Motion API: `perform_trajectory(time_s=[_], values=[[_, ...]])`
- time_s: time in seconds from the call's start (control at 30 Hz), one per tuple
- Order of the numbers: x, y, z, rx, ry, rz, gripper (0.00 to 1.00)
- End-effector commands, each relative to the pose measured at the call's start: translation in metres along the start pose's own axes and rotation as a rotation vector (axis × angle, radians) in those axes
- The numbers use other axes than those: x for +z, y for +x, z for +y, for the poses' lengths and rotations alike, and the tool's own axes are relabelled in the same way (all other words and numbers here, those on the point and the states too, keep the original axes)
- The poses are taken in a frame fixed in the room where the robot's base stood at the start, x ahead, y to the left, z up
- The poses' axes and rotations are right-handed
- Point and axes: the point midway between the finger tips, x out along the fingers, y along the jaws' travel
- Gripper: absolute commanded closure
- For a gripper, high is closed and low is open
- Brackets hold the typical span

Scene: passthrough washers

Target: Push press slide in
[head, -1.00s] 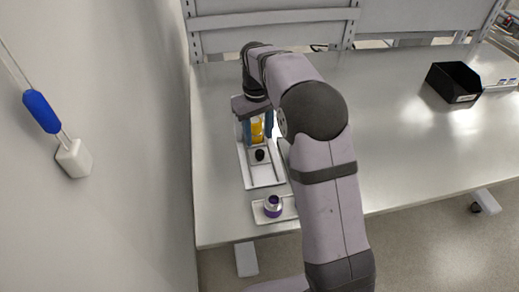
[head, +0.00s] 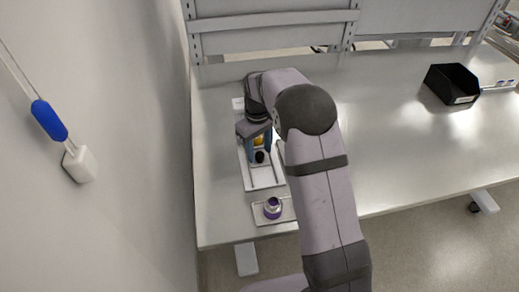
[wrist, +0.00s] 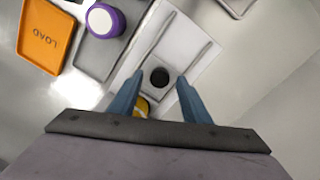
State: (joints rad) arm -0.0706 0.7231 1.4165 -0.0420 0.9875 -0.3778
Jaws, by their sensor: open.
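The press slide (head: 263,176) is a white plate with a rail along each side, on the bench below my gripper. A round black knob (head: 260,157) stands on its carriage. The wrist view also shows the slide (wrist: 178,42) and the knob (wrist: 160,77). My gripper (wrist: 159,82) is open, its blue fingers on either side of the knob, near their tips. I cannot tell whether they touch it. A yellow part (head: 258,140) shows behind the knob between the fingers, mostly hidden by my gripper; its edge also shows in the wrist view (wrist: 141,105).
A purple ringed part (head: 272,208) sits on a small grey tray (head: 288,213) near the front edge. An orange tray marked LOAD (wrist: 45,38) lies beside it in the wrist view. A black bin (head: 452,84) stands at the far right. The middle right of the bench is clear.

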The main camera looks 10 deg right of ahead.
Motion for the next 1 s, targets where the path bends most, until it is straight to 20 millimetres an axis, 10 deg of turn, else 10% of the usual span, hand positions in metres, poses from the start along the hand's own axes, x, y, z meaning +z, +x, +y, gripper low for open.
perform_trajectory(time_s=[0.43,0.63,1.0], values=[[0.001,0.011,0.0,0.0,0.0,0.0,0.57],[0.0,0.011,0.0,0.0,0.0,0.0,1.0],[-0.016,0.009,0.008,0.001,0.0,0.001,1.0]])
